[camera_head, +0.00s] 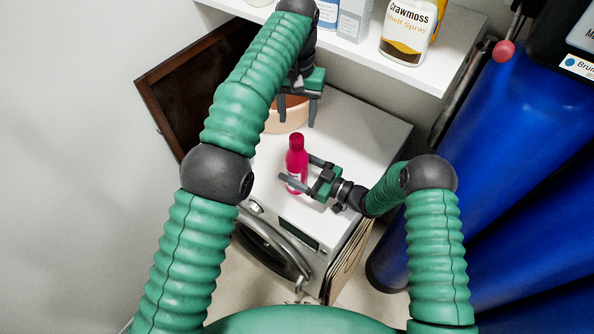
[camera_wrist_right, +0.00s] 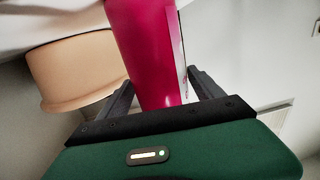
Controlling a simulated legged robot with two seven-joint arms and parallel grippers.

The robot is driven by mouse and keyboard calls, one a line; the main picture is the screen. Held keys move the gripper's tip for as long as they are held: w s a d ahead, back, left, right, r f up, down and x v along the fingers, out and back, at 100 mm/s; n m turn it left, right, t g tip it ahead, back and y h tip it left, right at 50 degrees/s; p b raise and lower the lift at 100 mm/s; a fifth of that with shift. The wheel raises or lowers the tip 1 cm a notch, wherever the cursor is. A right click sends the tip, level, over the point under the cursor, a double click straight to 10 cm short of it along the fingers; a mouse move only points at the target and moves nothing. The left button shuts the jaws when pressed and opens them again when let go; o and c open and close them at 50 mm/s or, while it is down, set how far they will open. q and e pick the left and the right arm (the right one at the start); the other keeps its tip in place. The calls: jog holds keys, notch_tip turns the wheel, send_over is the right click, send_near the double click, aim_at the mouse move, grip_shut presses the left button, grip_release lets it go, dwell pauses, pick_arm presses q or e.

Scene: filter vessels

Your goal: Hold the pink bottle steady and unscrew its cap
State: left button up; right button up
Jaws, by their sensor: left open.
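The pink bottle (camera_head: 296,166) with its pink cap (camera_head: 296,140) stands upright on top of the white washing machine. My right gripper (camera_head: 296,168) reaches it from the right, with one finger on each side of its body. In the right wrist view the bottle (camera_wrist_right: 152,50) rises between the two fingers (camera_wrist_right: 162,85); I cannot tell whether they press on it. Its cap is out of that view. My left gripper (camera_head: 298,112) is open and empty, fingers pointing down, above and behind the bottle, in front of a peach-coloured pot (camera_head: 286,116). The cap is on the bottle.
The peach pot also shows in the right wrist view (camera_wrist_right: 70,72). Blue vessels (camera_head: 490,130) stand on the right. The machine top (camera_head: 365,130) is clear right of the bottle.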

aim_at(297, 137)
grip_shut()
pick_arm(q)
jog(key=m, duration=0.5)
jog(key=shift+m, duration=0.4)
jog(key=m, duration=2.5)
jog(key=shift+m, duration=0.3)
jog(key=shift+f, duration=0.15)
notch_tip(297, 137, down, 8)
jog(key=shift+r, duration=0.15)
jog(key=shift+c, duration=0.4)
